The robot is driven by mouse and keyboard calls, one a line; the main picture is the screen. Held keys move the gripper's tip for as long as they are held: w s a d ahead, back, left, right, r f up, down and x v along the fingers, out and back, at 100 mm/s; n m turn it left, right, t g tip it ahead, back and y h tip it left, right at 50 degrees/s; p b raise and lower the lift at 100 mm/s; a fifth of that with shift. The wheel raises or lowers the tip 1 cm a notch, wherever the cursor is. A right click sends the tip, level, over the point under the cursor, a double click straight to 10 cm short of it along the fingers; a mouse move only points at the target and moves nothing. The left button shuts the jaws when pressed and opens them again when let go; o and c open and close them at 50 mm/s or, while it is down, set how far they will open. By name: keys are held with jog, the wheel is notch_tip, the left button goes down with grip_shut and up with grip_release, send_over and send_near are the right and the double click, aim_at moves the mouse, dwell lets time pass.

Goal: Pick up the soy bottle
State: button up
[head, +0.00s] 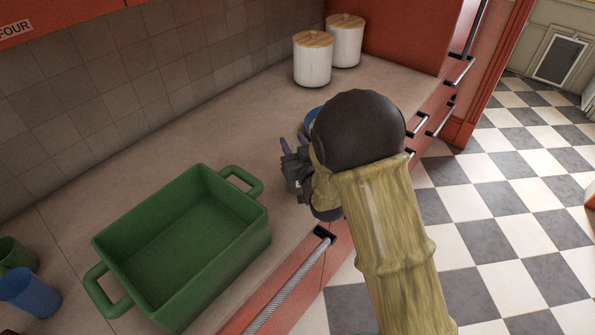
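My gripper (293,145) is over the counter, to the right of the green tub, and mostly covered by my own arm. Two purplish tips show at its far end, but whether they are spread or closed on something is unclear. A small piece of a blue object (312,117) shows just behind my wrist; the rest of it is hidden, so I cannot tell what it is. I cannot make out a soy bottle in this view.
An empty green tub with handles (257,225) stands on the counter (215,115). Two white canisters with wooden lids (313,65) (345,45) stand at the back. A blue cup (30,293) and a green cup (15,255) are at lower left. Drawer handles line the front.

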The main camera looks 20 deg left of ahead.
grip_shut()
jog(key=shift+r, duration=0.15)
notch_tip(320, 180, up, 10)
jog(key=b, duration=0.1)
dwell(0.3)
dwell(0.4)
